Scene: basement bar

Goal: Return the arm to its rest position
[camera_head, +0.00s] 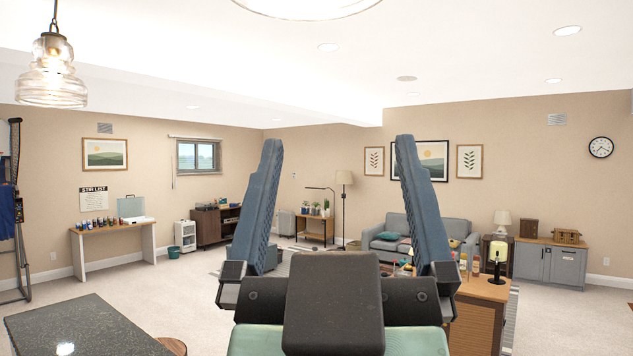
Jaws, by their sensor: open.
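My gripper (334,190) stands upright in the middle of the head view, close to the camera. Its two long dark blue-grey fingers point up and are spread wide apart, with nothing between them. The dark block at its base and a pale green part of my arm fill the bottom centre. The rest of my arm is out of view or hidden behind these parts.
A dark speckled counter (75,325) is at the lower left, close by. Further back are a grey sofa (440,229) and a side table (112,236). Open carpet (145,290) lies between.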

